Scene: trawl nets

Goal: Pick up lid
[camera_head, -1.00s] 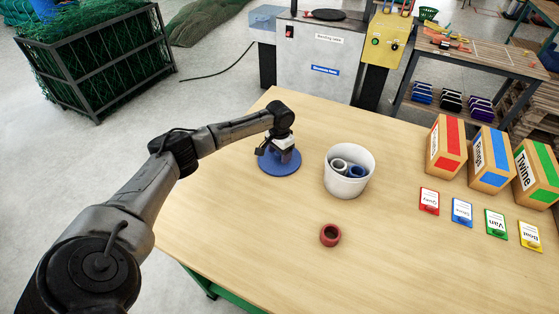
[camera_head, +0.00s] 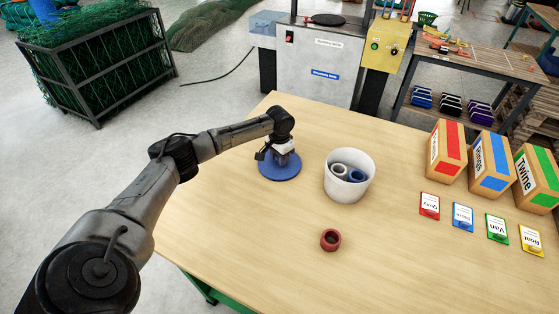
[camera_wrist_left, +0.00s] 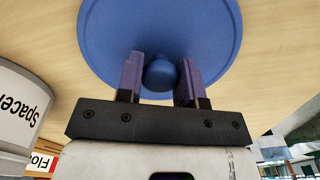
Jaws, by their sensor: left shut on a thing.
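The blue round lid (camera_head: 280,170) is at the left part of the table, left of the white tub. My left gripper (camera_head: 281,160) is over its middle. In the left wrist view the lid (camera_wrist_left: 160,25) fills the top, and its round knob sits between the two fingers of my left gripper (camera_wrist_left: 160,78), which are shut on it. I cannot tell whether the lid rests on the table or is just above it. The white tub (camera_head: 349,188) is open and holds a few rings. My right gripper is not in view.
A dark red ring (camera_head: 330,240) lies on the table (camera_head: 400,260) in front of the tub. The front middle of the table is mostly clear.

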